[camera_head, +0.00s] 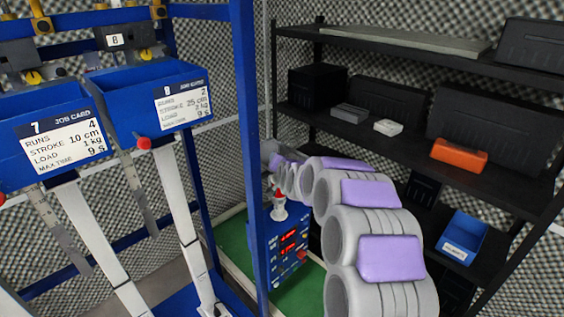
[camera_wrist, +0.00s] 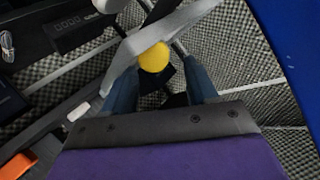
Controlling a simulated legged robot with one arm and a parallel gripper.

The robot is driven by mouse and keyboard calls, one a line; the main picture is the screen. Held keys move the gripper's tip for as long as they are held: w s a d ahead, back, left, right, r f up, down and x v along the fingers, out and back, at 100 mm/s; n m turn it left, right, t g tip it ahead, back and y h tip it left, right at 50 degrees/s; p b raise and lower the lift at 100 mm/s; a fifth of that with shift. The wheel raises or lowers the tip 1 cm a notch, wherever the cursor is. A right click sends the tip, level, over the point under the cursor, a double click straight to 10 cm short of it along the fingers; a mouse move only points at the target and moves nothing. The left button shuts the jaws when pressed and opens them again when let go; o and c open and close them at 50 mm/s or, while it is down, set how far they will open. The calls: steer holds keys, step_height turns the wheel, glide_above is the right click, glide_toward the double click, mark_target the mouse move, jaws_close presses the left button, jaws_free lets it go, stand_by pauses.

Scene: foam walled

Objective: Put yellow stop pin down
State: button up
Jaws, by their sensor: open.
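In the wrist view a round yellow knob (camera_wrist: 154,57), which looks like the yellow stop pin, shows between the two blue-grey fingers of my gripper (camera_wrist: 160,74). The fingers are apart, with visible space beside the knob; I cannot tell whether either touches it. A pale grey bar crosses just beyond and partly over the knob. In the head view my grey arm with purple pads reaches away toward the blue post, and its fingers cannot be made out. Other yellow knobs (camera_head: 33,77) and (camera_head: 145,54) sit above the blue job-card bins.
A blue post (camera_head: 251,120) stands left of my arm. Blue bins (camera_head: 150,84) with job cards hang at left. A blue box with red displays (camera_head: 272,247) stands below my arm. Black shelves (camera_head: 400,60) at right hold an orange bin (camera_head: 459,156) and a blue bin (camera_head: 464,238).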

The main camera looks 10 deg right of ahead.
steer(key=shift+s+f, duration=0.15)
steer(key=shift+f, duration=0.35)
steer(key=shift+a+f, duration=0.1)
steer(key=shift+r+p, duration=0.65)
steer(key=shift+r, duration=0.1)
steer(key=b+v, duration=0.2)
steer(key=v, duration=0.9)
steer(key=shift+s+r, duration=0.3)
steer(key=shift+r, duration=0.15)
steer(key=shift+s, duration=0.1)
